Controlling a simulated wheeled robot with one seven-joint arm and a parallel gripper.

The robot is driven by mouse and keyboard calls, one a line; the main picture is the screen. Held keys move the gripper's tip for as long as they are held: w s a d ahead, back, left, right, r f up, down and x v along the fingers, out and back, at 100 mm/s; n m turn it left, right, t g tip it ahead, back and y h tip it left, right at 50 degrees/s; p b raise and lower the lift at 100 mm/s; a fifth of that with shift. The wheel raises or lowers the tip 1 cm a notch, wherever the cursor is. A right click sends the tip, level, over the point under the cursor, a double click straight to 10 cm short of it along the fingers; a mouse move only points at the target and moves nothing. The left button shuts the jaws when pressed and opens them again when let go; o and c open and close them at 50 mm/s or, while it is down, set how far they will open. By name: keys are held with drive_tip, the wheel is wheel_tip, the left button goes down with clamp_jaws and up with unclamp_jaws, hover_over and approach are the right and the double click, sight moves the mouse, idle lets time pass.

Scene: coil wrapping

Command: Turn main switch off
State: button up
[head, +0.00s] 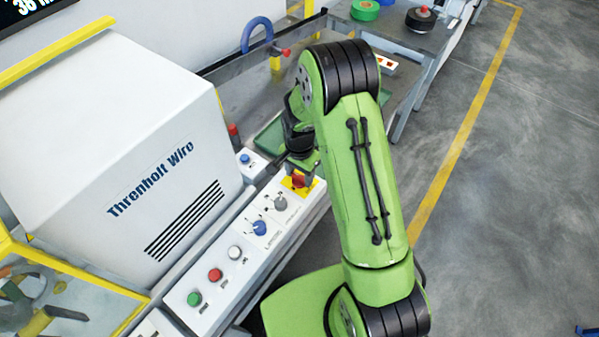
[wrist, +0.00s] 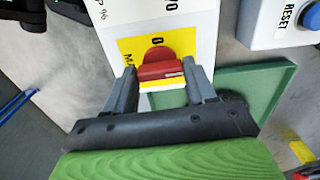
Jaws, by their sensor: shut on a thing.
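The main switch is a red rotary handle (wrist: 160,68) on a yellow plate (wrist: 130,47) marked "0" and "MA…", the rest of the word cut off by my finger. In the wrist view my gripper (wrist: 160,82) has one finger on each side of the red handle and is shut on it. The handle's grip bar lies crosswise between the fingertips. In the head view the red switch (head: 299,181) sits at the far end of the control panel, with my gripper (head: 301,168) over it and my green arm beside it.
The control panel (head: 205,291) carries green, red and white buttons, a blue knob (head: 259,228) and a grey knob (head: 280,203). A blue RESET button (wrist: 300,15) is close by. A green tray (wrist: 265,95) lies beside the switch. The white machine housing (head: 110,150) stands left.

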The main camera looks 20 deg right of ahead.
drive_tip(key=n+b, duration=0.1)
drive_tip(key=n, duration=0.3)
drive_tip(key=n+b, duration=0.1)
drive_tip(key=n, duration=0.3)
drive_tip(key=shift+n+b, duration=0.3)
drive_tip(key=n+b, duration=0.1)
drive_tip(key=n, duration=0.3)
drive_tip(key=shift+n, duration=0.3)
drive_tip(key=n, duration=0.4)
drive_tip(key=shift+n, duration=0.3)
drive_tip(key=o, duration=1)
drive_tip(key=shift+o, duration=0.2)
drive_tip(key=shift+r, duration=0.1)
